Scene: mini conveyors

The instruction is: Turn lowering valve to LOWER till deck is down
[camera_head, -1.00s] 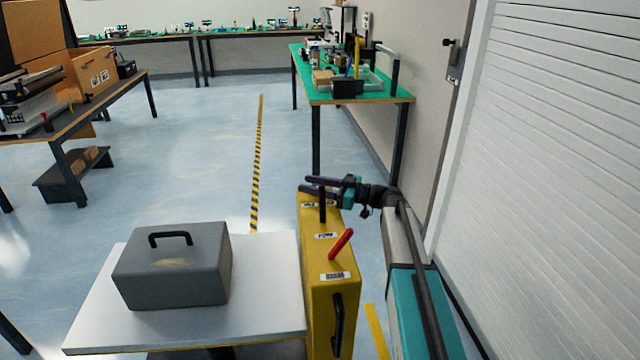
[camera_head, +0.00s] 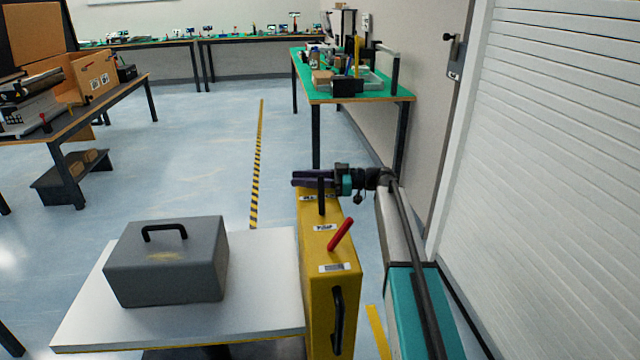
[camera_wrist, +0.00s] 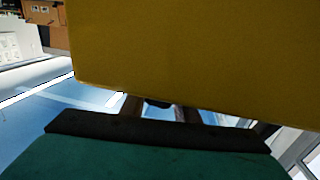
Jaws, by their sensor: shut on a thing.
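The yellow lift column (camera_head: 330,285) stands beside the white deck (camera_head: 262,320), which carries a closed grey box (camera_head: 168,265) with a black handle. A black upright lever (camera_head: 321,198) rises near the column's far end, by a small label too blurred to read. A red lever (camera_head: 341,234) slants up nearer to me, between two more labels. My gripper (camera_head: 312,180) reaches in from the right and is shut on the black upright lever. In the wrist view, the yellow column (camera_wrist: 190,45) fills the upper part and largely hides the fingers.
A green-topped bench (camera_head: 375,93) with tools stands ahead along the right wall. A white roller shutter (camera_head: 560,170) is close on the right. Another bench (camera_head: 75,112) stands at left. The blue floor around the striped yellow-black line (camera_head: 257,170) is clear.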

